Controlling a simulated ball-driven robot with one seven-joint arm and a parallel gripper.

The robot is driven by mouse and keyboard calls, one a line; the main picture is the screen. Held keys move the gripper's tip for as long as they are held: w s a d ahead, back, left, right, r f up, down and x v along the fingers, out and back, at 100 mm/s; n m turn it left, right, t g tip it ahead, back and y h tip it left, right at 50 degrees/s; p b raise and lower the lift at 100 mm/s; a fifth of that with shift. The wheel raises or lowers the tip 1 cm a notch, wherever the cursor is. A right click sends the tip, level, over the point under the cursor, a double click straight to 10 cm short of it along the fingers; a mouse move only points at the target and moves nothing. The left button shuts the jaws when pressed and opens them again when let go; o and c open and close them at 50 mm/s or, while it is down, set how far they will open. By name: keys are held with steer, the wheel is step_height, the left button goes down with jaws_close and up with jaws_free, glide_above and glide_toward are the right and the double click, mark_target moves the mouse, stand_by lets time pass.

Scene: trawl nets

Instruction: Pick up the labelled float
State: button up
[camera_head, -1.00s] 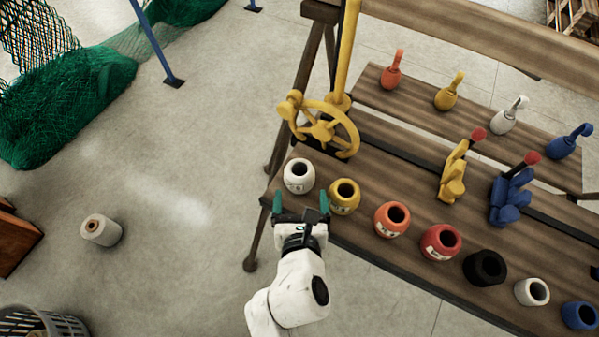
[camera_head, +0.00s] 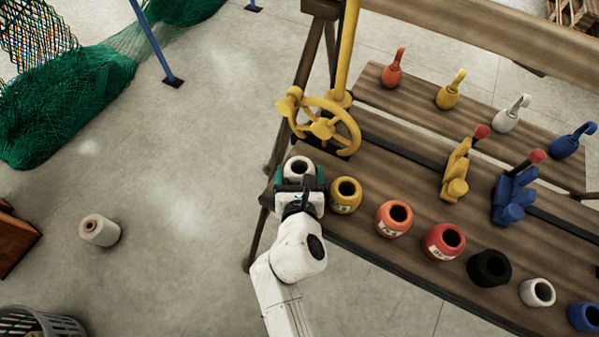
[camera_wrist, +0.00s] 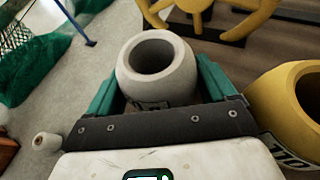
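The white ring-shaped float (camera_head: 298,166) stands upright at the left end of the bench's front row. In the wrist view the white float (camera_wrist: 157,72) shows its open top and part of a dark label on its near side. My gripper (camera_head: 300,178) is at the float, with one green finger on each side of it. In the wrist view the fingers of my gripper (camera_wrist: 158,88) are apart around the float; small gaps seem to show beside it. The label's lower part is hidden by my gripper. A yellow labelled float (camera_head: 345,195) stands just to the right.
Orange (camera_head: 393,218), red (camera_head: 443,242), black (camera_head: 489,267), white and blue floats continue the row rightward. A yellow handwheel (camera_head: 321,125) stands close behind the white float. Yellow and blue levers (camera_head: 514,196) stand farther right. Open floor lies left of the bench.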

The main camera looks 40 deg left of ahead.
mark_target(300, 161)
steer(key=c, duration=0.7)
steer(key=shift+o, duration=0.2)
steer(key=shift+r, duration=0.1)
steer(key=shift+r, duration=0.25)
steer(key=r, duration=0.1)
steer(key=r+p, duration=0.1)
steer(key=r, duration=0.1)
steer(key=shift+s+d+r+p, duration=0.15)
steer(key=shift+s+d+p, duration=0.05)
steer(key=shift+p, duration=0.1)
steer(key=w+r+p+v, duration=0.1)
steer(key=r+v, duration=0.2)
steer(key=v, duration=1.2)
steer(key=shift+s+r, duration=0.2)
steer(key=shift+r, duration=0.05)
